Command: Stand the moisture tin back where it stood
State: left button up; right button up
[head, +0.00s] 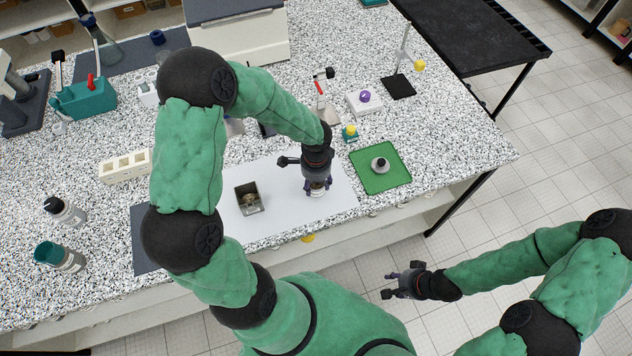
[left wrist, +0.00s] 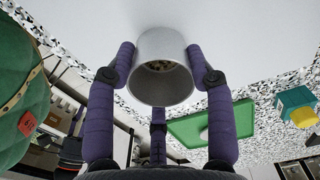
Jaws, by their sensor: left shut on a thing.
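The moisture tin is a small pale metal cylinder (left wrist: 164,62), its round mouth facing the left wrist camera, with brownish grains inside. My left gripper (head: 317,187) points down over the right part of the white sheet (head: 285,215). Its purple fingers are shut around the tin, as the left wrist view (left wrist: 167,78) shows. In the head view, only a little of the tin (head: 318,193) shows under the fingers. I cannot tell whether its base touches the sheet. My right gripper (head: 388,284) is open and empty, off the table's front edge.
A square metal pan (head: 240,209) with brownish material stands left on the sheet. A green mat (head: 370,184) holding a dark-knobbed round piece (head: 380,163) lies to the right. A teal and yellow item (head: 350,133) stands behind. The sheet between pan and tin is clear.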

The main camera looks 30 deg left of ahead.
pick_arm(q)
jog(key=shift+f, duration=0.15)
jog(key=o, duration=0.9)
jog(key=shift+r, duration=0.2)
notch_tip(320, 180, up, 12)
jog(key=shift+p, duration=1.1)
